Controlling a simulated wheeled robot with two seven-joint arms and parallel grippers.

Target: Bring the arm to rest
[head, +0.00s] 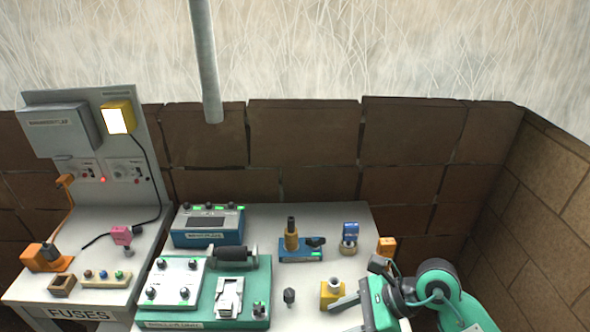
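My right arm comes in from the lower right corner, teal and black. Its gripper (346,301) points left over the right part of the workbench, close to a yellow block (331,291) with a round pale top. A pale finger shows beside the block; I cannot tell whether it touches it. The other finger is not clearly seen, so its opening cannot be read. No held object is visible. My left gripper and arm are not in view.
A workbench (348,215) holds a blue meter box (207,227), a teal roller unit (205,290), a blue stand (300,252) and a small dark knob (289,297). A fuse table (30,290) with an upright panel (138,110) stands left. A grey pole (206,60) hangs above.

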